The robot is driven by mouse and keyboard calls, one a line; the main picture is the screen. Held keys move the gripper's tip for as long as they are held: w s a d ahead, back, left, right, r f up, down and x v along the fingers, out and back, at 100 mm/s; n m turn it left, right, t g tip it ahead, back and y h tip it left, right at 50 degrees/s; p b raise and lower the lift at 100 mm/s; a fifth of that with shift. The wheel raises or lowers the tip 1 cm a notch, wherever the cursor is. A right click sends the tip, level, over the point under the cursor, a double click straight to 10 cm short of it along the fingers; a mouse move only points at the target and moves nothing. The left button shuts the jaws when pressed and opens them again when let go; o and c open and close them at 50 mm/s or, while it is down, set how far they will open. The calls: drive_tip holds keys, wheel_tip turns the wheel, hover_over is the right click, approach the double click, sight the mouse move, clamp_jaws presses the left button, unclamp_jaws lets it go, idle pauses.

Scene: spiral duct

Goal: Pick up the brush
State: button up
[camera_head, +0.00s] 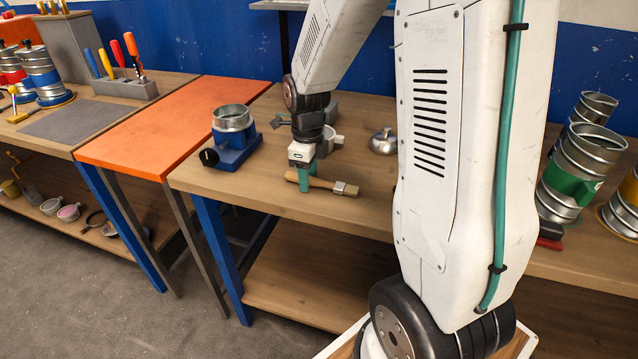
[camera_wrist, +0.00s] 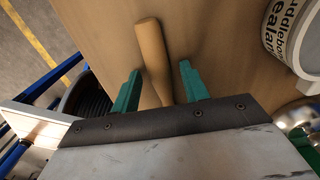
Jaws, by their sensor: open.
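The brush (camera_head: 323,183) lies on the wooden workbench, its wooden handle toward the left and its metal ferrule toward the right. My gripper (camera_head: 305,184) is low over the bench at the brush, pointing down, with a teal finger in front of the handle. In the wrist view the two teal fingers of my gripper (camera_wrist: 160,86) are apart, with the brush's wooden handle (camera_wrist: 152,58) between them. There are gaps on both sides of the handle. The bristle end is hidden in the wrist view.
A blue-based fixture with a metal duct collar (camera_head: 233,125) stands left of my gripper. A white sealant tub (camera_wrist: 295,35) is close by on the right in the wrist view. A small metal pot (camera_head: 383,141) sits behind. Bench (camera_head: 255,185) in front is bare.

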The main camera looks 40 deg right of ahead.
clamp_jaws()
drive_tip(key=shift+r, duration=0.15)
